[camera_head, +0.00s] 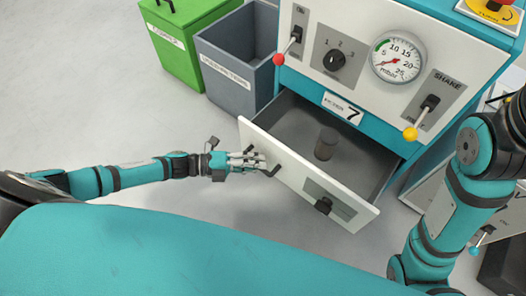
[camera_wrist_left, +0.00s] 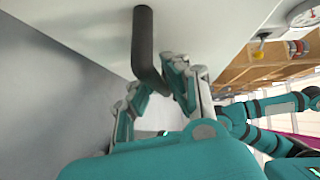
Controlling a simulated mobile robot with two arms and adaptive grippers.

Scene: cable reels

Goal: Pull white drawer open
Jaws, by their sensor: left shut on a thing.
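The white drawer (camera_head: 300,176) stands pulled out of the teal and white machine, its inside open to view. A dark cylinder (camera_head: 326,143) stands inside it. My left gripper (camera_head: 258,162) is at the left part of the drawer front, shut on the dark drawer handle (camera_head: 273,171). In the left wrist view the handle (camera_wrist_left: 145,45) is a dark bar running down from the white front to between the fingers of my left gripper (camera_wrist_left: 158,88). The fingers hide part of the handle. My right arm shows at the right, but its gripper is not in view.
The machine panel above has a gauge (camera_head: 397,57), a black knob (camera_head: 334,60), a red-tipped lever (camera_head: 288,48) and a yellow-tipped lever (camera_head: 420,121). A grey bin (camera_head: 237,62) and a green bin (camera_head: 185,43) stand behind left. The floor left of the drawer is clear.

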